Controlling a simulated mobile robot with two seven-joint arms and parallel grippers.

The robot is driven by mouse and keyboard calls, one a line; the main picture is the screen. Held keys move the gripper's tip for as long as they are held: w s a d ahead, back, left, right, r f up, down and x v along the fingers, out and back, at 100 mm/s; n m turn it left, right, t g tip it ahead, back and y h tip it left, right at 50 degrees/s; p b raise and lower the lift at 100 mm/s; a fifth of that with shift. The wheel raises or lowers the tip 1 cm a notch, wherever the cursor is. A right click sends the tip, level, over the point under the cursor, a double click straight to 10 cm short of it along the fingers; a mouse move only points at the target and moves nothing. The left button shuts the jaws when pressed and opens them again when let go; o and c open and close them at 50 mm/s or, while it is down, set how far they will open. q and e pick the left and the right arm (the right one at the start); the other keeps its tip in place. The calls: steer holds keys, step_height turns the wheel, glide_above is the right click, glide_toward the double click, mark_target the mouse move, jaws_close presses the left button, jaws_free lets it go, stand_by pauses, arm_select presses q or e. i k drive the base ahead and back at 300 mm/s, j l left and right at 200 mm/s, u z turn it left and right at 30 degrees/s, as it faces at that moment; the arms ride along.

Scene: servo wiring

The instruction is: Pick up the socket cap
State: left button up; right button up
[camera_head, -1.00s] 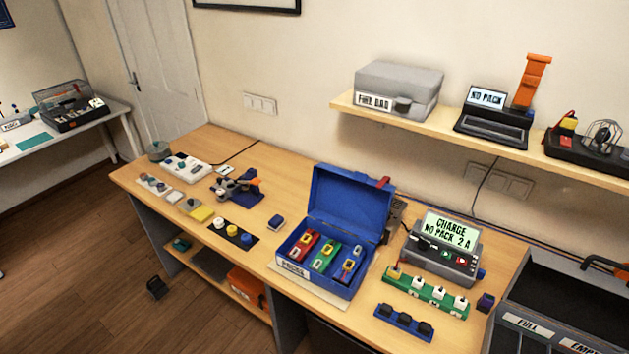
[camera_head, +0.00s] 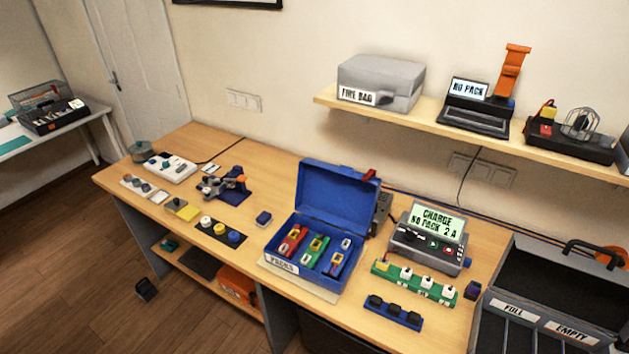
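No label marks a socket cap, and I cannot tell for sure which piece it is. A blue strip (camera_head: 392,313) with several black cap-like pieces lies near the table's front edge. Behind it is a green strip (camera_head: 413,283) with white pieces and a yellow one on it. A small dark purple block (camera_head: 472,290) stands at that strip's right end. A small blue block (camera_head: 263,218) lies left of the open blue box. A black strip (camera_head: 220,232) bears white, yellow and blue round caps. Neither of my grippers is in view.
The open blue box (camera_head: 338,200) labelled PACKS holds red, green and blue packs. A charger (camera_head: 429,240) reads NO PACK. A grey bin (camera_head: 545,290) labelled FULL and EMPTY stands at right. A shelf (camera_head: 326,98) overhangs the back. Bare tabletop lies around the small blue block.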

mark_target(375, 301)
steer(key=i+z, duration=0.1)
steer(key=z, duration=0.4)
steer(key=k, duration=0.1)
steer(key=i+l+z, duration=0.2)
steer(key=l, duration=0.25)
steer(key=i+l+z, duration=0.15)
steer(key=i+l, duration=0.15)
steer(key=l, duration=0.1)
